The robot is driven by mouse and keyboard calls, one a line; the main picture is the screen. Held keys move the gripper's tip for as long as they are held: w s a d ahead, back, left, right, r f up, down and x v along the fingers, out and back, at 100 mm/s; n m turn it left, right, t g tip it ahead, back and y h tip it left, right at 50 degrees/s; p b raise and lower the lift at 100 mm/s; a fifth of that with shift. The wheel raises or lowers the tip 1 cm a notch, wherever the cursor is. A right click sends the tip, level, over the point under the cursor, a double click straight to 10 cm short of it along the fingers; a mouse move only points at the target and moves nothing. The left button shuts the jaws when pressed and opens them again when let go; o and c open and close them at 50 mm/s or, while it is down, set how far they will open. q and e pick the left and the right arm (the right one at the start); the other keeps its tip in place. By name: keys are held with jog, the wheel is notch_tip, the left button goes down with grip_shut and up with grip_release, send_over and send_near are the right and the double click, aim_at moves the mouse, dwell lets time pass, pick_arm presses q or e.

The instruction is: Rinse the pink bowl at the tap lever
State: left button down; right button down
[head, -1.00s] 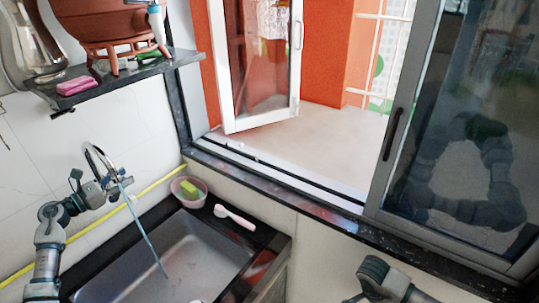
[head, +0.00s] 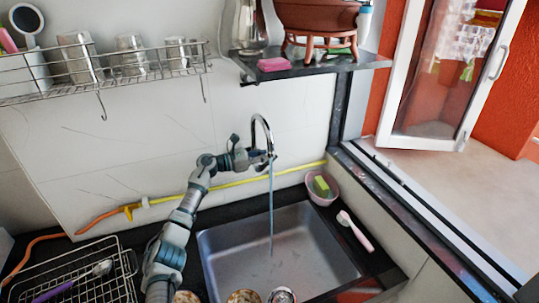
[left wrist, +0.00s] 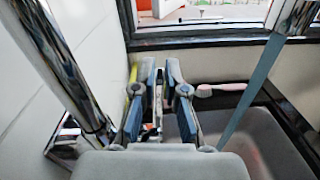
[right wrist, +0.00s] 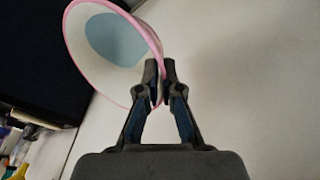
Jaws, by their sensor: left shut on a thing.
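The chrome tap (head: 262,128) runs a blue water stream (head: 271,215) into the sink (head: 285,255). My left gripper (head: 262,161) is at the tap. In the left wrist view its fingers (left wrist: 162,75) are closed on the chrome tap lever (left wrist: 158,104), which they mostly hide; the water stream (left wrist: 248,92) falls to the right. In the right wrist view, a pink-rimmed pale bowl (right wrist: 83,68) with a bluish patch inside is tilted. My right gripper (right wrist: 160,75) is closed on its rim. The right gripper and this bowl are outside the head view.
Another pink bowl (head: 333,198) with a green-yellow sponge (head: 321,187) stands at the sink's back right corner, near a pink-handled brush (head: 356,231). A wire rack (head: 80,278) is at left. Several items show at the front edge. A shelf (head: 310,67) hangs above.

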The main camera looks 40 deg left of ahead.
pick_arm(q)
jog(key=shift+r, duration=0.5)
jog(key=shift+a+r, duration=0.1)
jog(key=shift+a, duration=0.05)
dwell(0.5)
jog(key=c, duration=1.3)
grip_release()
jog(key=shift+o, duration=0.4)
jog(key=shift+w+d+f, duration=0.15)
jog(key=shift+d+f, duration=0.05)
jog(key=shift+f, duration=0.05)
jog(key=shift+s+a+f, duration=0.1)
jog(key=shift+s+a, duration=0.05)
jog(key=shift+s, duration=0.15)
jog(key=v, duration=1.1)
jog(key=shift+s, duration=0.1)
